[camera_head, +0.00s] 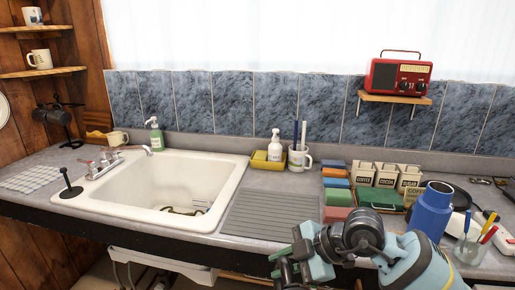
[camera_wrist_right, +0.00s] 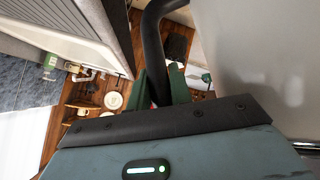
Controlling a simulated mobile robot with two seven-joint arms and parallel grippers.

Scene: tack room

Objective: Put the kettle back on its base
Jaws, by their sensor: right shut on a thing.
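My right gripper (camera_head: 284,267) is in front of the counter's front edge, low in the head view. In the right wrist view its green fingers (camera_wrist_right: 160,88) are shut on the black curved handle (camera_wrist_right: 151,35) of the kettle. The kettle's smooth grey metal body (camera_wrist_right: 255,60) fills the right of that view. I cannot make out the kettle in the head view. A dark round disc (camera_head: 461,197), which may be the kettle's base, lies on the right of the counter, partly hidden behind a blue canister (camera_head: 431,209). My left gripper is not in view.
The sink (camera_head: 222,182) and ribbed drainboard (camera_head: 262,214) fill the counter's left and middle. Sponges, a green box (camera_head: 380,199), labelled canisters (camera_head: 385,175), a glass of pens (camera_head: 470,248) and a white power strip (camera_head: 497,232) crowd the right. The drainboard is bare.

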